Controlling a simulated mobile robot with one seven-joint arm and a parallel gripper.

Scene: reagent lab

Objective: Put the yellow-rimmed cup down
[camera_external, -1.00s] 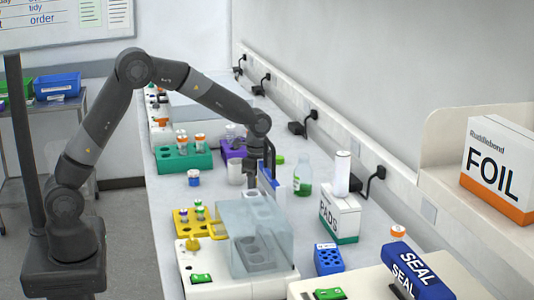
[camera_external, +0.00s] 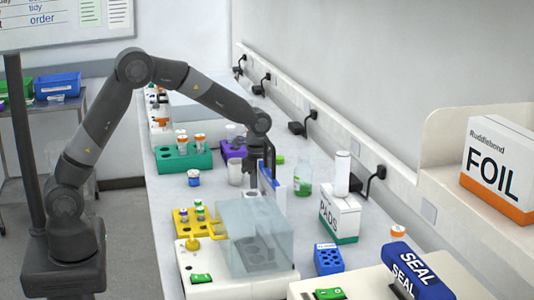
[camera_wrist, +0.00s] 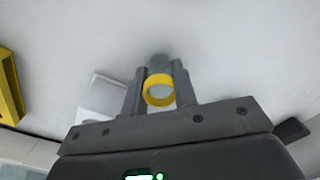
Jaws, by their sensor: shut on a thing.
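My gripper (camera_wrist: 160,88) is shut on the yellow-rimmed cup (camera_wrist: 159,102), whose yellow ring faces the camera between the two fingers in the wrist view. A grey, see-through part of the cup shows beyond the ring. In the external view my gripper (camera_external: 262,186) points down over the bench, behind the clear-covered machine. I cannot make out the cup there, nor tell whether it touches the bench.
The clear cover (camera_external: 262,238) stands in front of my gripper. A yellow rack (camera_external: 183,222) is to its left, a green rack (camera_external: 185,160) and purple rack (camera_external: 232,152) behind.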

